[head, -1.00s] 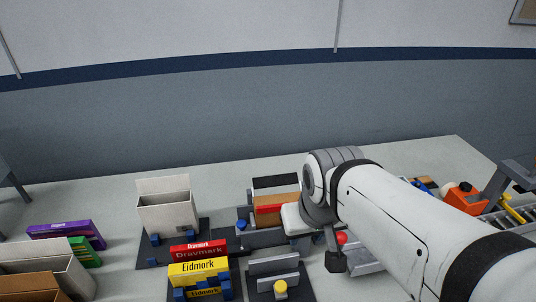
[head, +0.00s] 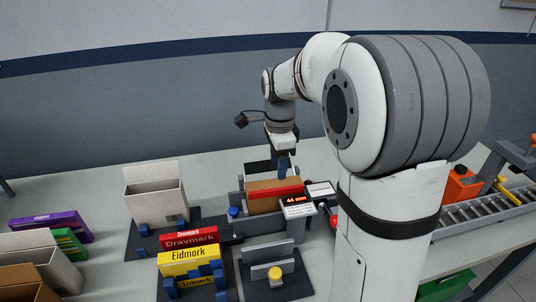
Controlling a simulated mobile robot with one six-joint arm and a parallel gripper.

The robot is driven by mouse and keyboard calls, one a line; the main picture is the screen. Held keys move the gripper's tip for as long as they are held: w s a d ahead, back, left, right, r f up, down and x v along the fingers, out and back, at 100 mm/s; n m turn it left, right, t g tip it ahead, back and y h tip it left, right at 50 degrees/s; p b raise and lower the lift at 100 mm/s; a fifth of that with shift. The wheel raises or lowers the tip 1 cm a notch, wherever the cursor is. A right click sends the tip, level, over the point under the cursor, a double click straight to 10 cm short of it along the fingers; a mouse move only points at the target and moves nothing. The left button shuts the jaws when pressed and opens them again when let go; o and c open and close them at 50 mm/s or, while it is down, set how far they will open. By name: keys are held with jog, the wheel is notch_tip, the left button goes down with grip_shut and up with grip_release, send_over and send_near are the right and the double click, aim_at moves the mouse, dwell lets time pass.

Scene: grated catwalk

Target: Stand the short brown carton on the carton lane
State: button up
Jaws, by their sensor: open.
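A brown carton with a red band (head: 263,206) stands in a dark fixture at the middle of the bench. Another brown carton (head: 18,283) is cut off at the lower left edge; I cannot tell from this view which is the short one. My gripper (head: 284,168), with blue fingers, is open and points down at the top of the middle carton. Whether the fingers straddle or touch it is too small to tell. I cannot make out for sure which fixture is the carton lane.
A display reading 44 mm (head: 298,206) stands right of the middle carton. An open grey box (head: 157,204), a red Dravmark box (head: 190,240), a yellow Eidmark box (head: 188,261) and purple (head: 52,226) and green (head: 70,244) boxes stand left. A roller conveyor (head: 490,208) lies right.

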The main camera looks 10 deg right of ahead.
aim_at(277, 184)
jog(key=shift+w+f+m, duration=0.25)
jog(key=shift+f+m, duration=0.05)
jog(key=shift+f, duration=0.3)
notch_tip(277, 184, down, 7)
jog(key=shift+r+p, duration=0.1)
jog(key=shift+p, duration=0.2)
jog(key=c, duration=0.6)
jog(key=shift+c, duration=0.2)
jog(key=shift+r, duration=0.2)
jog(key=shift+f, duration=0.2)
dwell(0.8)
